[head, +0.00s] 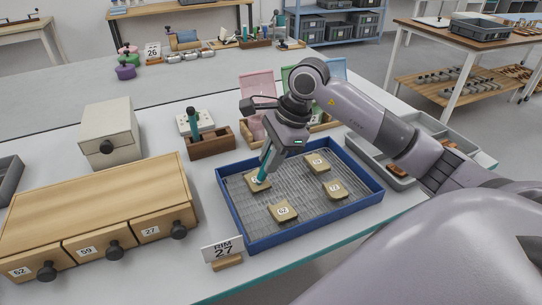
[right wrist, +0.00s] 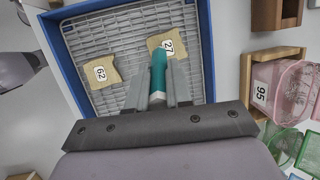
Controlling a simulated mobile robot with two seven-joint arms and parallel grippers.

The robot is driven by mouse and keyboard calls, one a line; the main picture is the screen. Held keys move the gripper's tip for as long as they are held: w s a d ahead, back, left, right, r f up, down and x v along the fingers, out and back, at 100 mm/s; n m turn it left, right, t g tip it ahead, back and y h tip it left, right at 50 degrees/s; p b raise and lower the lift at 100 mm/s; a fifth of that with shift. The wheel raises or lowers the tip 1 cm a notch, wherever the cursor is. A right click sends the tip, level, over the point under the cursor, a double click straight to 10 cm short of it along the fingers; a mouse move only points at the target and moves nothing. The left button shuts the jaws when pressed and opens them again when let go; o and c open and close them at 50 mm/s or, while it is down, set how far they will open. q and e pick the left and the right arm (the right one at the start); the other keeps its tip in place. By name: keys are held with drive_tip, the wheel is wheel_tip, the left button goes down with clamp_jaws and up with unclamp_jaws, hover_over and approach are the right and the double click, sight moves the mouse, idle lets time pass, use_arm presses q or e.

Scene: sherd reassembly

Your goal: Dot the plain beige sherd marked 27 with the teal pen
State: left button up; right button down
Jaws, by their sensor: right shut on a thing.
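The beige sherd marked 27 (right wrist: 175,43) lies in the blue-rimmed tray (head: 233,230); the same sherd in the head view (head: 258,184) is partly covered by the pen. My right gripper (head: 268,162) is shut on the teal pen (head: 263,174), which points down at this sherd. My left gripper is not in view.
The tray also holds a sherd marked 62 (head: 283,211) and two more (head: 317,163) (head: 335,190). A wooden pen block (head: 211,143) stands behind the tray. A drawer cabinet (head: 100,205) is at left and a "RIM 27" card (head: 222,251) in front.

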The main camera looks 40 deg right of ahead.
drive_tip(key=shift+r+p, duration=2.4)
drive_tip(key=shift+r, duration=1.1)
